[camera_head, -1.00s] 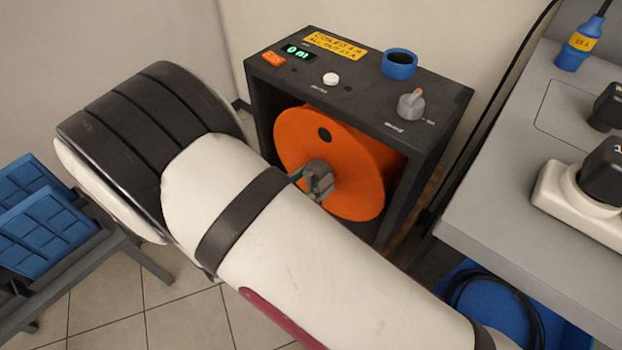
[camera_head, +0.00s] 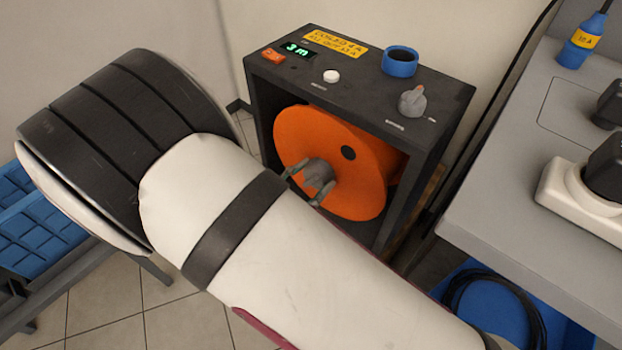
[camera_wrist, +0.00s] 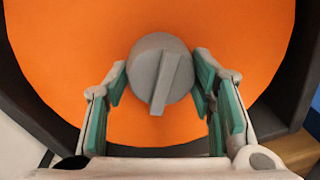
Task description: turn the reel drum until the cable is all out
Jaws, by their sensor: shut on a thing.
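The orange reel drum (camera_head: 318,125) sits in a dark box, its round face toward me, with one dark hole at the upper right of the face. It fills most of the wrist view (camera_wrist: 225,30). A grey hub knob (camera_wrist: 150,70) with a raised bar stands at its middle. My gripper (camera_wrist: 162,66) is shut on this knob, one green-padded finger on each side. In the head view the fingers reach the knob (camera_head: 318,172) from the lower left. The green display (camera_head: 297,49) on the box top reads 3 m. I cannot see the drum's cable.
The box top (camera_head: 360,100) carries an orange switch, white button, blue socket and grey dial. A grey bench (camera_head: 490,200) with black plugs is close on the right. A blue bin (camera_head: 480,275) with coiled black cable is below. Blue trays (camera_head: 40,235) stand at left.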

